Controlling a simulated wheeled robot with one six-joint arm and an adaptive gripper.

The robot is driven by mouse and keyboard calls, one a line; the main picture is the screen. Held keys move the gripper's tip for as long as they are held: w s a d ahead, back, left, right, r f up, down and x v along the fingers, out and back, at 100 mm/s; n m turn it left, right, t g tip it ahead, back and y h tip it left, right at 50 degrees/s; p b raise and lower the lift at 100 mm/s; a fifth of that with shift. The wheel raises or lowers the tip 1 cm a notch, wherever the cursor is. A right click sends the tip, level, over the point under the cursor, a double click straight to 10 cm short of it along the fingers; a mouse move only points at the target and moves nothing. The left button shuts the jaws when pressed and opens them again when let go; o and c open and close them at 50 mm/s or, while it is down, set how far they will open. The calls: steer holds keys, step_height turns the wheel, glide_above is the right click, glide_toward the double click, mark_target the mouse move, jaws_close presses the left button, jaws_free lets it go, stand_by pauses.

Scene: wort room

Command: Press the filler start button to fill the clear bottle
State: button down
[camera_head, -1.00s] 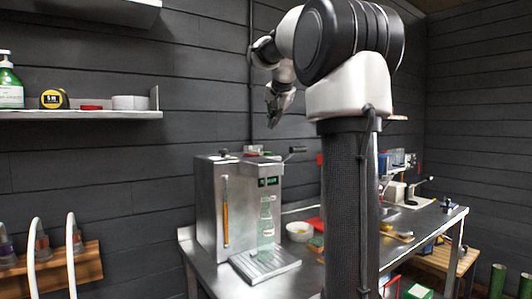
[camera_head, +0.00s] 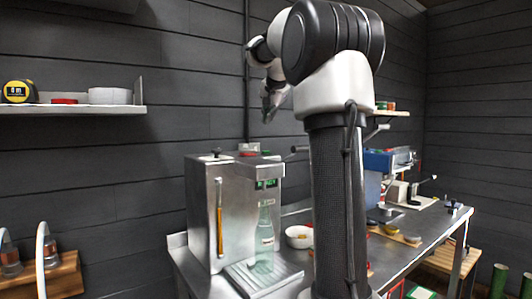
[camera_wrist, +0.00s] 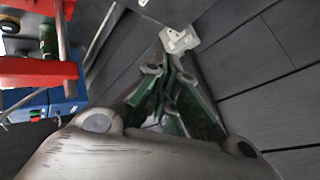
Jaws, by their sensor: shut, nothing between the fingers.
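The filler (camera_head: 202,215) is a steel box machine on the metal bench, left of my arm's column in the head view. A clear greenish bottle (camera_head: 264,238) stands upright on its drip tray (camera_head: 282,277), under the filling head. Small green-lit elements (camera_head: 266,184) show on the filler's front above the bottle; I cannot tell which is the start button. My gripper (camera_head: 268,112) is above and behind the filler, pointing down, apart from it. It is shut and empty. In the wrist view my gripper (camera_wrist: 172,108) shows its dark green fingers together.
A white bowl (camera_head: 299,237) stands right of the filler. A blue box (camera_head: 380,160) and other gear stand farther along the bench (camera_head: 400,258). A wall shelf (camera_head: 75,109) with a tape measure is at left. A wall bracket (camera_wrist: 180,40) shows in the wrist view.

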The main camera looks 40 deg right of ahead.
steer(key=shift+f, duration=3.95)
steer(key=shift+f, duration=0.45)
steer(key=shift+f, duration=0.35)
steer(key=shift+r, duration=0.8)
steer(key=shift+r, duration=0.1)
steer(key=shift+r, duration=2.4)
